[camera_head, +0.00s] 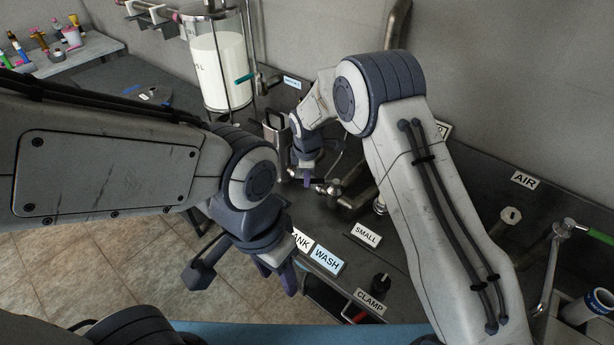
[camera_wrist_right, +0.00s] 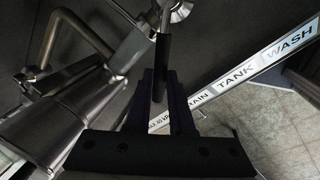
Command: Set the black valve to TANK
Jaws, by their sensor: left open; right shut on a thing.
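The black valve handle (camera_wrist_right: 161,58) shows in the right wrist view as a dark bar on a steel stem. My right gripper (camera_wrist_right: 160,90) is shut on it, with a finger on each side. In the head view my right gripper (camera_head: 305,176) is over the steel pipework, and its fingers and wrist hide most of the handle. The TANK label (camera_wrist_right: 237,74) lies between DRAIN and WASH on the panel edge in the right wrist view. My left gripper (camera_head: 286,276) is open and empty, in front of the partly covered TANK label (camera_head: 302,240).
A steel jug (camera_wrist_right: 85,115) stands left of the handle in the right wrist view. A tall glass cylinder of milk (camera_head: 219,75) stands behind. The WASH (camera_head: 326,258), SMALL (camera_head: 367,235) and CLAMP (camera_head: 370,301) labels are nearby. A green-handled valve (camera_head: 572,226) is at right.

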